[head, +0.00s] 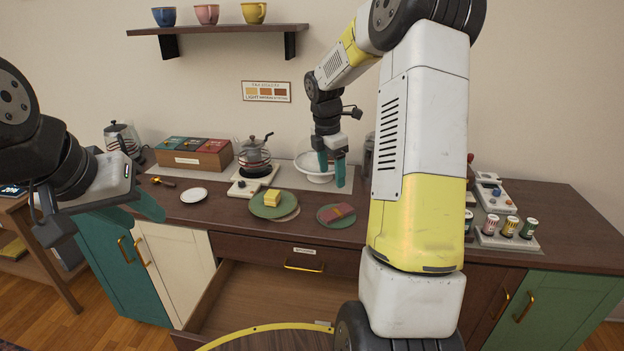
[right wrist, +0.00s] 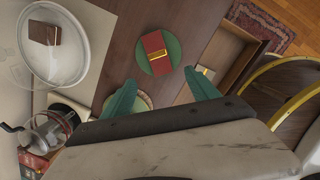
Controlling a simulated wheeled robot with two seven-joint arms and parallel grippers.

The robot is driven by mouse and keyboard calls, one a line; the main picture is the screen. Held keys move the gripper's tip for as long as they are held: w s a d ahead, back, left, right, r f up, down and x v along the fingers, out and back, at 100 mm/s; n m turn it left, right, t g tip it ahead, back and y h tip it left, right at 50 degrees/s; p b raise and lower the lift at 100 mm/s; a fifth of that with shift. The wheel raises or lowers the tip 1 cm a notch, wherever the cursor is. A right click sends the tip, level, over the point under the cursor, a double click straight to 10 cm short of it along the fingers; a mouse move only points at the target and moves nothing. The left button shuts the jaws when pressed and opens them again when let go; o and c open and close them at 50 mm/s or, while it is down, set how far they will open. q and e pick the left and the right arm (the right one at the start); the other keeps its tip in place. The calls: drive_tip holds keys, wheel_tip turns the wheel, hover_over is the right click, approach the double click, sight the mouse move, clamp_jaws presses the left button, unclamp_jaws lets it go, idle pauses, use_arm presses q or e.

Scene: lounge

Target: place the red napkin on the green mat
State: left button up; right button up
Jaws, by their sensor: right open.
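The folded red napkin (head: 339,212), with a gold band seen in the right wrist view (right wrist: 153,42), lies on a round green mat (head: 326,221) on the counter. The mat also shows in the right wrist view (right wrist: 173,50).
A green plate (head: 260,210) with a yellow block stands left of the mat. An open drawer (head: 270,295) juts out below. Small cans (head: 509,228) stand right.

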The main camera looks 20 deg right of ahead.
drive_tip(key=s+a+r+m+t+y, duration=0.1)
drive_tip(key=s+a+r+m, duration=0.2)
drive_tip(key=s+r+m, duration=0.3)
drive_tip(key=s+a+r+m+t, duration=0.2)
drive_tip(key=s+a+r+m, duration=0.2)
drive_tip(key=s+r, duration=0.3)
drive_tip(key=s+a+m+t+y, duration=0.1)
drive_tip(key=s+a+m, duration=0.1)
drive_tip(key=s+m, duration=0.3)
drive_tip(key=s+a+m+t+y, duration=0.1)
drive_tip(key=s+a+m, duration=0.1)
drive_tip(key=s+m, duration=0.3)
drive_tip(key=s, duration=0.4)
drive_tip(key=shift+s+a+y, duration=0.2)
drive_tip(key=shift+a+y, duration=0.2)
use_arm(q)
drive_tip(key=shift+s, duration=0.1)
use_arm(e)
drive_tip(key=shift+r, duration=0.1)
